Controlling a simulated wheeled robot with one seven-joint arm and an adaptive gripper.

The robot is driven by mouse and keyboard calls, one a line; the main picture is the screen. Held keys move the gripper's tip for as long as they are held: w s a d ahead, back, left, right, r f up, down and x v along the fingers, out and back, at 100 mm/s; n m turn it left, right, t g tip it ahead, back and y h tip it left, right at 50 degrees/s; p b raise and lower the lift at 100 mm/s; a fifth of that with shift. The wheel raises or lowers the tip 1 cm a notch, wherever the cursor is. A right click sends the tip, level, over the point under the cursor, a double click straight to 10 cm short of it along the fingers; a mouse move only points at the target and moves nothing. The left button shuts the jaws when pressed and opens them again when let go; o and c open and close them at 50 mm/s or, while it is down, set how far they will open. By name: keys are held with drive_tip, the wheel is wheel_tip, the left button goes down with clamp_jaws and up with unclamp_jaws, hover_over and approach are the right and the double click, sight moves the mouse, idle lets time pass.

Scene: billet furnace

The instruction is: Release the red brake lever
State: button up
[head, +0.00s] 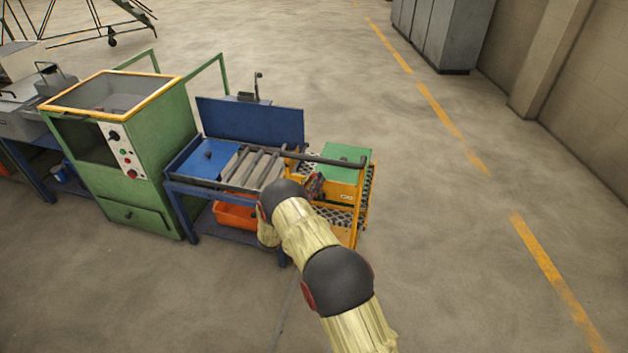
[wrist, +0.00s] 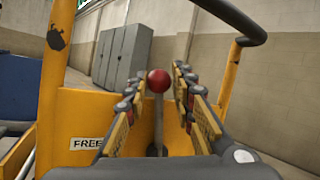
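The brake lever shows in the wrist view as a red ball knob (wrist: 158,81) on a thin upright grey rod. My gripper (wrist: 158,88) is open, one finger on each side of the knob and rod in the picture. A gap shows on both sides, and I cannot tell how deep the knob sits between the fingers. Behind it is the cart's yellow panel (wrist: 75,108) with a white label (wrist: 90,143) reading "FREE". In the head view the yellow cart (head: 341,176) stands beyond my arm, which hides most of my gripper and the lever.
The cart's black handlebar (wrist: 235,18) crosses the upper right of the wrist view. A green-topped box (head: 345,155) sits on the cart. A blue bench (head: 197,187) with grey bars (head: 252,166) and a green furnace cabinet (head: 150,170) stand left. Floor to the right is clear.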

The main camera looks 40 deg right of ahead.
drive_tip(key=o, duration=0.4)
drive_tip(key=shift+c, duration=0.2)
drive_tip(key=v, duration=1.2)
